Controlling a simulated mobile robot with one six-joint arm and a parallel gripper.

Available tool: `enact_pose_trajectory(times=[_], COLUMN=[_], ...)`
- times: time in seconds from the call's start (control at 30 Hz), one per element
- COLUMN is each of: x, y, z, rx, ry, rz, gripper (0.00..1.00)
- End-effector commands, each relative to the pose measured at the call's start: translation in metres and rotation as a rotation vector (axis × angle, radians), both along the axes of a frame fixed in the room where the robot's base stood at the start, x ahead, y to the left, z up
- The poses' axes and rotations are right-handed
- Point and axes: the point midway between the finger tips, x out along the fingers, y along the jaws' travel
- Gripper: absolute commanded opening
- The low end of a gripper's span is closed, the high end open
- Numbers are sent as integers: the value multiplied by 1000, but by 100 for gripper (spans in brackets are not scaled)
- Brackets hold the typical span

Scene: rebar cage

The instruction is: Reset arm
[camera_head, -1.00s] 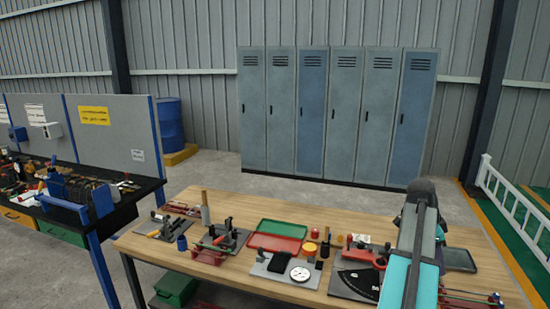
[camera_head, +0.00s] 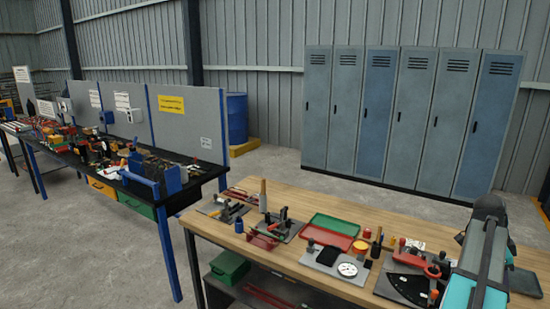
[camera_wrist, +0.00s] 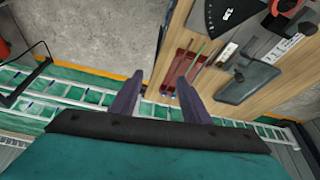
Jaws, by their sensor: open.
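My gripper (camera_wrist: 157,92) shows in the wrist view with its two dark fingers apart and nothing between them. It hangs above the edge of the wooden bench (camera_wrist: 153,70), with the floor and a green strip below. In the head view my teal and grey arm stands at the lower right, in front of the right end of the wooden bench (camera_head: 345,290). The fingers themselves are hidden behind the arm there.
The bench carries a green tray (camera_head: 334,225), a red tray (camera_head: 328,238), a dial gauge (camera_head: 348,269) and a red clamp-like tool (camera_head: 425,264). A black workbench (camera_head: 205,175) stands at left. Lockers (camera_head: 376,118) line the back wall. Concrete floor (camera_head: 80,250) is free at lower left.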

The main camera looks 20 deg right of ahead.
Motion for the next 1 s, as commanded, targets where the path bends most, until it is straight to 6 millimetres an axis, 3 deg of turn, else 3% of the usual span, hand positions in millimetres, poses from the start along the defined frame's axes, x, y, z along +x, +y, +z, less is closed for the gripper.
enact_pose_trajectory(times=[0.27,0.47,0.7,1.0], x=[34,71,122,160], y=[19,48,115,208], z=[-32,-75,-158,-256], rx=[30,72,155,254], ry=[20,51,117,194], rz=[58,129,254,410], gripper=[43,43,43,43])
